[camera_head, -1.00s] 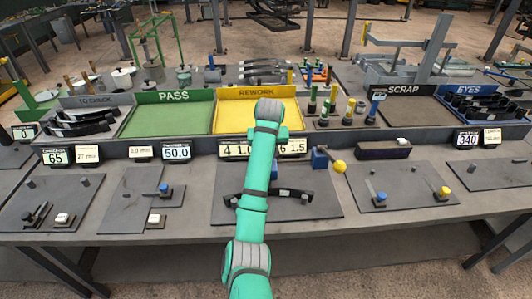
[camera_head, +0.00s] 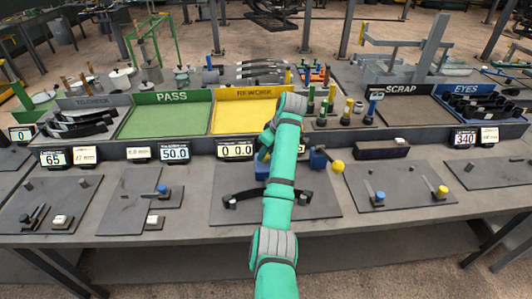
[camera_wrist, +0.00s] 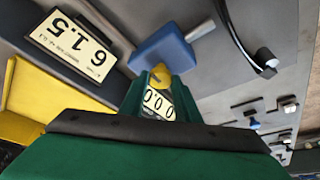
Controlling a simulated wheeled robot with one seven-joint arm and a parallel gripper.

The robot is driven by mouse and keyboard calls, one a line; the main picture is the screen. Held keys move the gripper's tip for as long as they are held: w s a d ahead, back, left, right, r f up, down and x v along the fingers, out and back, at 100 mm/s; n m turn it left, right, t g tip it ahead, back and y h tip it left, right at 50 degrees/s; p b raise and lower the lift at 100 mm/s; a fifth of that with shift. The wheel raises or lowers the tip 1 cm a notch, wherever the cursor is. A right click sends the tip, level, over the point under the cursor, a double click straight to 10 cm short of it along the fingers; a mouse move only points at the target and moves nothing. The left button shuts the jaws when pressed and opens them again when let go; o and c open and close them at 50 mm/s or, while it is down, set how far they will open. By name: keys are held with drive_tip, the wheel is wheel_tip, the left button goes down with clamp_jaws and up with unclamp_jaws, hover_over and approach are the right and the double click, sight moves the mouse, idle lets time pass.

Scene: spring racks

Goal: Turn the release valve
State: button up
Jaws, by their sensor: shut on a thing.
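The release valve shows as a small yellow knob (camera_wrist: 159,71) on a blue block (camera_wrist: 165,46) in the wrist view. My gripper (camera_wrist: 160,84) is shut on the knob, with a green finger on either side; the fingers hide part of it. A silver rod (camera_wrist: 201,30) sticks out of the block. In the head view the blue block (camera_head: 261,169) stands behind the black curved spring (camera_head: 240,194), partly behind my arm. The knob itself is hidden there. The load display (camera_head: 236,150) behind the block reads 0 0.0.
A second blue block (camera_head: 318,159) with a yellow ball handle (camera_head: 337,167) stands close to the right. Displays line the ledge behind. The yellow REWORK tray (camera_head: 236,115) and green PASS tray (camera_head: 170,122) lie beyond and look empty.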

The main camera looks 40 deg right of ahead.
drive_tip(key=shift+r+n, duration=0.1)
drive_tip(key=shift+n, duration=0.2)
drive_tip(key=o, duration=1)
drive_tip(key=v, duration=0.4)
drive_tip(key=shift+d+r, duration=0.1)
drive_tip(key=shift+d, duration=0.1)
drive_tip(key=shift+v, duration=3.25)
drive_tip(key=shift+a, duration=0.2)
